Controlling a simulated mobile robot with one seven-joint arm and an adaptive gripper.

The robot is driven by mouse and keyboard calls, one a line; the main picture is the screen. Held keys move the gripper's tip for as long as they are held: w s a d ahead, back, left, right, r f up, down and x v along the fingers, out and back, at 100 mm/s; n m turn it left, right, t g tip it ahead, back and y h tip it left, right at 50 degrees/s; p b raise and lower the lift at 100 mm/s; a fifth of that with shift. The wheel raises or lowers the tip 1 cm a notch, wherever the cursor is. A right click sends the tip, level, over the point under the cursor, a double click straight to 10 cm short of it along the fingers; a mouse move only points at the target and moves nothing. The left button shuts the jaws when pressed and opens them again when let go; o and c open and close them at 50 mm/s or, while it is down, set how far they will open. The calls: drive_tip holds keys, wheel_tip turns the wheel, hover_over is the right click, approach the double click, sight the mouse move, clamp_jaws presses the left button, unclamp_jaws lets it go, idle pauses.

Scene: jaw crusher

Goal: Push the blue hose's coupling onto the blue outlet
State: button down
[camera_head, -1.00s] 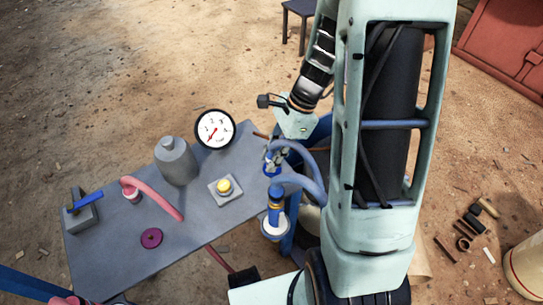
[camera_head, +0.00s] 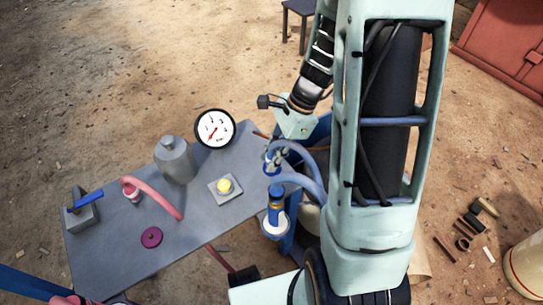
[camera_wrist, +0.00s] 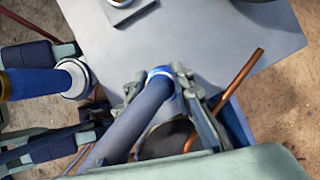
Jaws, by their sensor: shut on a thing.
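My gripper (camera_head: 276,154) is shut on the end of the blue hose (camera_head: 309,166) at the table's right end. In the wrist view my gripper (camera_wrist: 157,82) has a finger on either side of the hose's coupling (camera_wrist: 160,73), a blue ring with a pale rim. The hose (camera_wrist: 132,121) runs back from it toward the camera. In the head view a blue ring (camera_head: 271,168) shows just under the fingers; whether it is the coupling or the blue outlet I cannot tell. The fingers and hose hide any contact there.
A blue upright fitting (camera_head: 275,204) with a white collar stands close in front of my gripper. The grey table (camera_head: 195,220) carries a grey bottle (camera_head: 176,160), a gauge (camera_head: 214,129), a yellow button (camera_head: 224,185), a pink hose (camera_head: 157,196) and a purple disc (camera_head: 151,237). A copper rod (camera_wrist: 235,82) lies right of my fingers.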

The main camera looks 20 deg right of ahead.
drive_tip(key=shift+f, duration=0.5)
drive_tip(key=c, duration=1.6)
unclamp_jaws()
drive_tip(key=shift+r, duration=0.15)
drive_tip(key=v, duration=1.2)
